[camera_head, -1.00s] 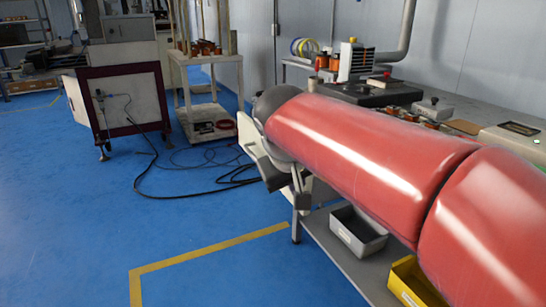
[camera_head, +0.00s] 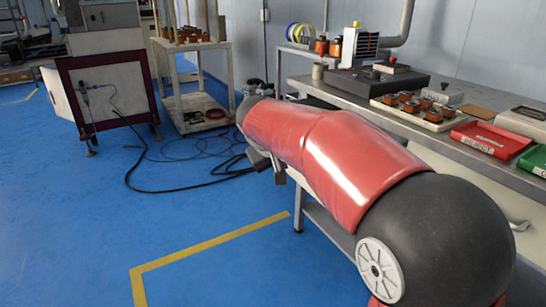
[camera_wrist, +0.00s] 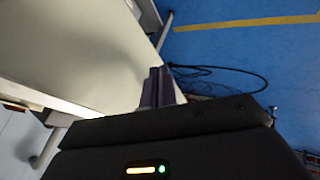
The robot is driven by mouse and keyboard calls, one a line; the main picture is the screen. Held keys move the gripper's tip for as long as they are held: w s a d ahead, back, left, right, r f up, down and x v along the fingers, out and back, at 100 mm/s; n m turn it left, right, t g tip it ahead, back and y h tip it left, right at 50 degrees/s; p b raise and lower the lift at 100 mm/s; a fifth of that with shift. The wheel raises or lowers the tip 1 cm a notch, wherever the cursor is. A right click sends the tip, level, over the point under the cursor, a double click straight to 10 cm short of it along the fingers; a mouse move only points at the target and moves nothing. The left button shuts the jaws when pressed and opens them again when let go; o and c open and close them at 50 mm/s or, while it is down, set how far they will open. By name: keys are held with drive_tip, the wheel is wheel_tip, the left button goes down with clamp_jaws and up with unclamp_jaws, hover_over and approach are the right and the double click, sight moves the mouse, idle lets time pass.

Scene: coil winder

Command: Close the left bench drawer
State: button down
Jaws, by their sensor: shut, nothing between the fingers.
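The left bench drawer is mostly hidden behind my arm in the head view. A pale strip that looks like its front (camera_head: 318,210) shows just under the arm. In the wrist view a large pale panel (camera_wrist: 80,45), likely the drawer front, fills the upper left, close to my fingers. My gripper (camera_head: 280,178) is at the left end of the bench, partly hidden by my arm. In the wrist view its two fingers (camera_wrist: 158,88) are together and empty, beside the panel's edge. I cannot tell whether they touch it.
The grey workbench (camera_head: 455,140) carries a tray of coils (camera_head: 425,108), a red bin (camera_head: 490,140) and a green bin (camera_head: 535,160). A white cart (camera_head: 200,118) and a cabinet (camera_head: 105,90) stand behind. Black cables (camera_head: 180,188) lie on the floor.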

drive_tip(key=shift+w+d+r, duration=0.1)
drive_tip(key=shift+w+d, duration=0.3)
drive_tip(key=shift+d, duration=0.2)
drive_tip(key=shift+w+d+r, duration=0.1)
drive_tip(key=shift+w+d, duration=0.25)
drive_tip(key=shift+d, duration=0.25)
